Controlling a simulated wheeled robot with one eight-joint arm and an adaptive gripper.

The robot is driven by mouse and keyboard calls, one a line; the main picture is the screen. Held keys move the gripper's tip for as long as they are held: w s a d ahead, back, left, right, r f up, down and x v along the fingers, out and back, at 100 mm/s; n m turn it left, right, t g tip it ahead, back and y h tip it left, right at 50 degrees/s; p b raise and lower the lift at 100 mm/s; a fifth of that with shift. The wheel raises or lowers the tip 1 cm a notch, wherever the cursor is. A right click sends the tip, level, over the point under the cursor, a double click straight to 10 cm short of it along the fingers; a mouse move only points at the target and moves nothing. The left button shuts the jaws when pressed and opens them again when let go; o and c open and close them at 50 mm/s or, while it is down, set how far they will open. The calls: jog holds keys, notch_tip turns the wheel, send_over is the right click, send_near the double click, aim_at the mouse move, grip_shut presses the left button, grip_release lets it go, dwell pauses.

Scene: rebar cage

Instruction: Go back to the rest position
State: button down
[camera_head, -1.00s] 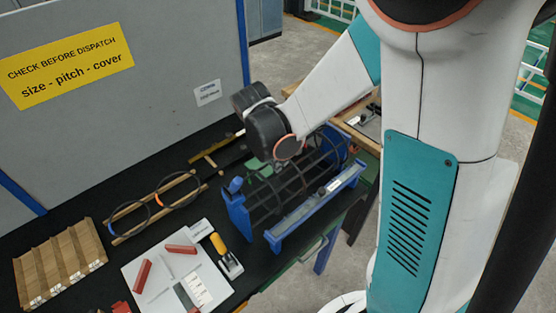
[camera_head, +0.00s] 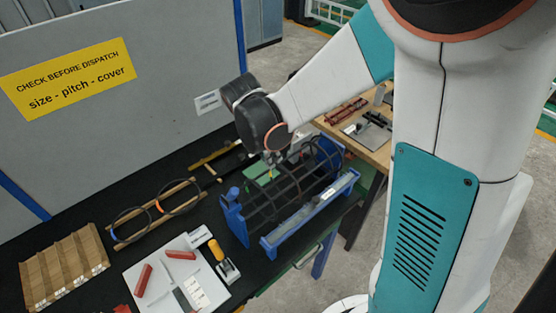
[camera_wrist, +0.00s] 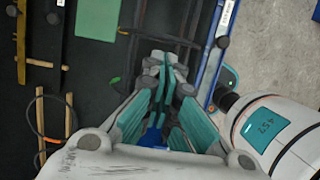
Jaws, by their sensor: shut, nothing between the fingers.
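My gripper (camera_wrist: 161,72) points down in the wrist view with its teal-lined fingers together and nothing between them. In the head view my gripper (camera_head: 271,170) is small and partly hidden by my dark wrist, over the back of the rebar cage. The rebar cage (camera_head: 290,193) is a dark round cage of bars and rings lying in a blue jig (camera_head: 234,222). A dark bar of it also crosses the wrist view. I cannot tell the exact gap between fingers and cage.
Two dark rings (camera_head: 130,222) lie on wooden strips on the black bench. A slotted wooden block (camera_head: 62,270), a white board (camera_head: 165,285) with red pieces and a yellow-handled tool (camera_head: 217,250) are at front left. A grey panel stands behind. A wooden table (camera_head: 372,145) is at back right.

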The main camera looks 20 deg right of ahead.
jog(key=shift+p+v, duration=0.7)
jog(key=shift+v, duration=0.9)
jog(key=s+d+f+m+t+y+b, duration=0.1)
jog(key=s+f+m+t+b, duration=0.1)
jog(key=s+m+b, duration=0.6)
jog(key=s+d+f+m+t+y+b, duration=0.1)
jog(key=s+m+t+b, duration=0.3)
jog(key=s+m+b, duration=0.4)
jog(key=shift+f+m+y+b, duration=0.6)
jog(key=shift+f+m, duration=0.15)
jog(key=shift+m, duration=2.25)
jog(key=shift+d, duration=0.2)
